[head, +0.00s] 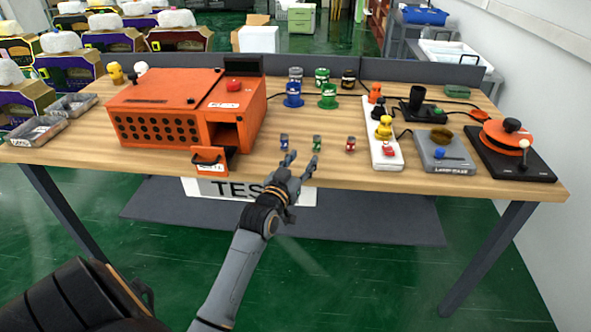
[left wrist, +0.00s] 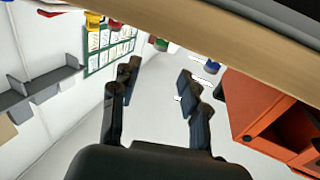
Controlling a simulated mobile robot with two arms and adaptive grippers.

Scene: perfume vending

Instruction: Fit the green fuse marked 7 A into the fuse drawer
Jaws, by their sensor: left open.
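A small green fuse (head: 316,143) stands near the front of the wooden table, between a blue fuse (head: 284,142) and a red fuse (head: 350,144). Its marking is too small to read. The fuse drawer (head: 208,158) is pulled out at the front of the orange machine (head: 165,117). My left gripper (head: 302,160) is open and empty at the table's front edge, just short of the green fuse. In the left wrist view its fingers (left wrist: 160,85) are spread, with the green fuse (left wrist: 161,44) beyond them. My right gripper is out of sight.
Blue and green round pieces (head: 328,97) stand behind the fuses. A white power strip (head: 382,135), a grey box (head: 444,152) and an orange round device (head: 507,137) stand to the right. Grey trays (head: 38,131) lie at the left. The tabletop around the fuses is clear.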

